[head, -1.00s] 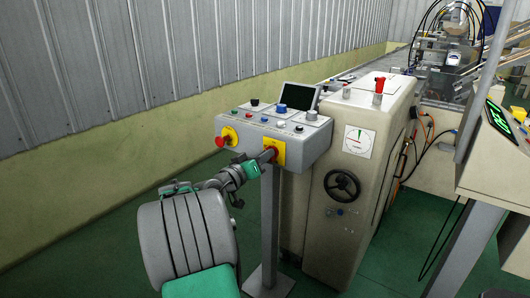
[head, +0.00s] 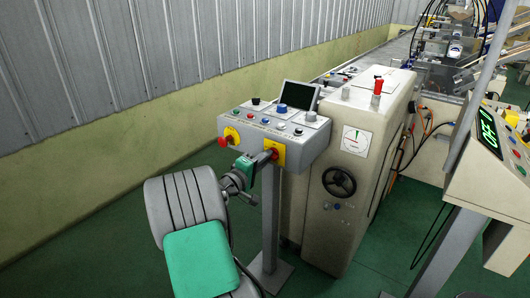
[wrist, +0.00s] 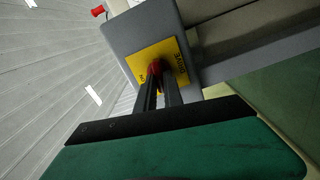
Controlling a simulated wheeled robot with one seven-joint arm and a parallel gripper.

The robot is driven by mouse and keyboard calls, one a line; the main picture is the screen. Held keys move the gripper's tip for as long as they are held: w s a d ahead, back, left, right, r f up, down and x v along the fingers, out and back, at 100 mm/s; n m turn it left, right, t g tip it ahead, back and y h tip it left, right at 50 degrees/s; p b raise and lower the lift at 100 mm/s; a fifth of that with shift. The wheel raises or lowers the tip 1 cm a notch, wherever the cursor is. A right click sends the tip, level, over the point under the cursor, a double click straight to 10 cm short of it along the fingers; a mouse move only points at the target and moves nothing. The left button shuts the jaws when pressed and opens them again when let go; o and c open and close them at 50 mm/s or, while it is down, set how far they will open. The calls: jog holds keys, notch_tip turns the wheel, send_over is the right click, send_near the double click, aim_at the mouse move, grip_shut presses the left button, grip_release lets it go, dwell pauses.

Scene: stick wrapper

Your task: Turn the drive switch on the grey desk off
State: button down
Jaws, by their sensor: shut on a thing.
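The drive switch (wrist: 155,68) is a red knob on a yellow plate, marked DRIVE, on the front of the grey desk (head: 250,134). In the head view its yellow plate (head: 280,154) is at the desk's right end. My gripper (head: 268,156) is at the switch, coming from the lower left. In the wrist view my gripper's two dark fingers (wrist: 157,82) are shut on the red knob, one on each side. The fingers hide part of the knob and the plate's lower lettering, so I cannot read the knob's pointing direction.
Small buttons and a dark screen (head: 298,94) are on top. A cream machine cabinet (head: 350,125) with a black handwheel (head: 339,182) stands right.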

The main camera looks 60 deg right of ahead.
jog(key=shift+n+p, duration=0.6)
jog(key=shift+n, duration=0.3)
jog(key=shift+f, duration=0.1)
jog(key=c, duration=1.5)
grip_release()
jog(key=shift+o, duration=0.2)
jog(key=shift+a, duration=0.1)
jog(key=w+a, duration=0.1)
jog(key=a, duration=0.6)
jog(key=shift+a, duration=0.3)
jog(key=shift+w, duration=0.1)
